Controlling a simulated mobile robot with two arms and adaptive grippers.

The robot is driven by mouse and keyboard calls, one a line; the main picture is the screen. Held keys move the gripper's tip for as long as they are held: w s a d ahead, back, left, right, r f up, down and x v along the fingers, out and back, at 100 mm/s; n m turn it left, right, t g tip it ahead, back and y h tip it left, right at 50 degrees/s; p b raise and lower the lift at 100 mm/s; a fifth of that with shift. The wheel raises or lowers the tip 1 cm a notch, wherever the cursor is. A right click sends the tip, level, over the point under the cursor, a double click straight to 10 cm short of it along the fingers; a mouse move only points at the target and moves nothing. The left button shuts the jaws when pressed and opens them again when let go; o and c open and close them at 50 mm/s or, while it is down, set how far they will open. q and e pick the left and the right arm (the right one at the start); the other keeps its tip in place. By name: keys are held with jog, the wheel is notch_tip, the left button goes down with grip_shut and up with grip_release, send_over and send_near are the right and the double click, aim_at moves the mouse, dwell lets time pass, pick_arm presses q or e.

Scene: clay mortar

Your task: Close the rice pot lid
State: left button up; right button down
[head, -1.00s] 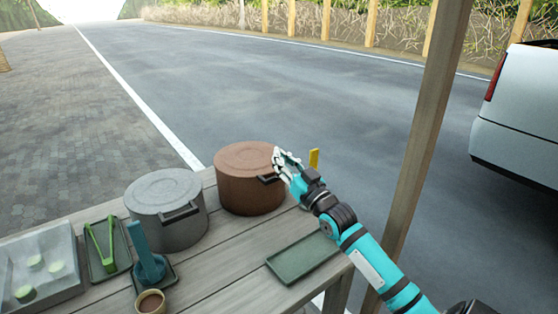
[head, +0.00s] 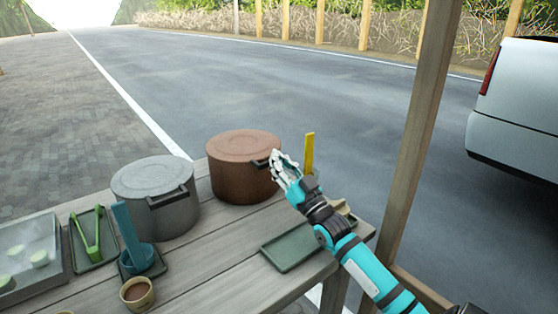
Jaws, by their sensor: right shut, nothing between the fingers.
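A brown pot (head: 240,175) stands near the far edge of the wooden table, with its lid (head: 243,144) lying flat on top. A grey pot (head: 165,217) stands to its left, also with its lid (head: 152,175) on. I cannot tell which one is the rice pot. My right gripper (head: 276,163) is shut and empty at the right side of the brown pot, by its dark side handle (head: 260,164). I cannot tell whether it touches the pot. My left gripper is not in view.
A green tray (head: 290,262) lies empty at the right of the wooden table (head: 205,275). Green tongs (head: 93,240), a blue utensil in a holder (head: 135,245), a small brown cup (head: 137,293) and a clear-lidded box (head: 28,258) are at the left. A wooden post (head: 420,140) rises at the right. A yellow upright piece (head: 309,153) stands behind my right gripper.

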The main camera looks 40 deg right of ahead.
jog(key=shift+f, duration=0.75)
jog(key=s, duration=1.4)
jog(key=shift+s+a, duration=0.4)
